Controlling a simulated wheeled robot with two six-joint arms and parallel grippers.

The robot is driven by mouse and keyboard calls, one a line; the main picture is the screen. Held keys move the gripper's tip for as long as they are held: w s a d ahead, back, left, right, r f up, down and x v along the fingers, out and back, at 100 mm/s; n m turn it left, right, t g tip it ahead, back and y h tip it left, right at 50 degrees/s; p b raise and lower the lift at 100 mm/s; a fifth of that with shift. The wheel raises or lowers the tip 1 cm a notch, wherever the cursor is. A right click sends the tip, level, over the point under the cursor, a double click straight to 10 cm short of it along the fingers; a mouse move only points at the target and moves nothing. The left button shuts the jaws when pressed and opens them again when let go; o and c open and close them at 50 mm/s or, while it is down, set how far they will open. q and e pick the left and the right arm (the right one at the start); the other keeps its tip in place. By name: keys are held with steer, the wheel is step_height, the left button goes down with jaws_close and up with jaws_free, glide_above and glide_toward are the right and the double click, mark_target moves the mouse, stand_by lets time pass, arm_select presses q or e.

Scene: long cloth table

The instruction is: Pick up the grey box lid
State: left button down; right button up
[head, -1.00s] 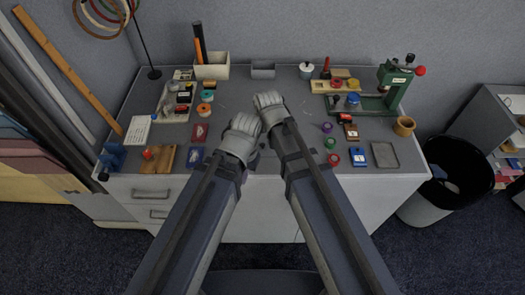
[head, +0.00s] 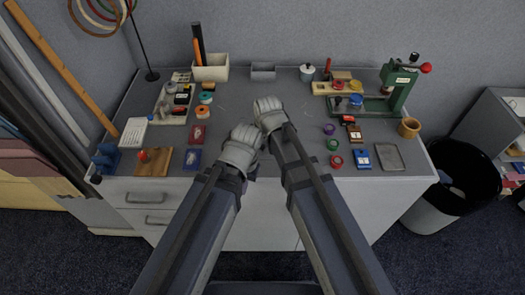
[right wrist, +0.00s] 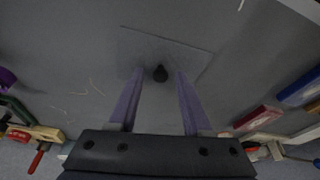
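In the right wrist view, the grey box lid lies flat on the grey table, a thin square plate (right wrist: 190,60) almost the table's colour, with a small dark knob (right wrist: 160,75) on top. My right gripper (right wrist: 159,71) is open, its two fingertips on either side of the knob in the picture; I cannot tell whether they touch the lid. In the head view the lid is hidden by my arms. My right gripper (head: 268,108) is over the table's middle. My left gripper (head: 241,145) is beside it, nearer the front edge; its fingers are hidden.
A green press (head: 401,85) stands at the back right, with a grey tray (head: 389,157) in front. Colored rings (head: 333,144) lie right of my arms. A tool tray (head: 172,101) and a red patterned card (head: 199,135) are at left. A black bin (head: 462,180) stands off the right end.

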mark_target(262, 147)
jaws_close()
stand_by(0.3)
steer(key=shift+r, duration=0.15)
step_height(262, 147, up, 10)
steer(key=p, duration=1)
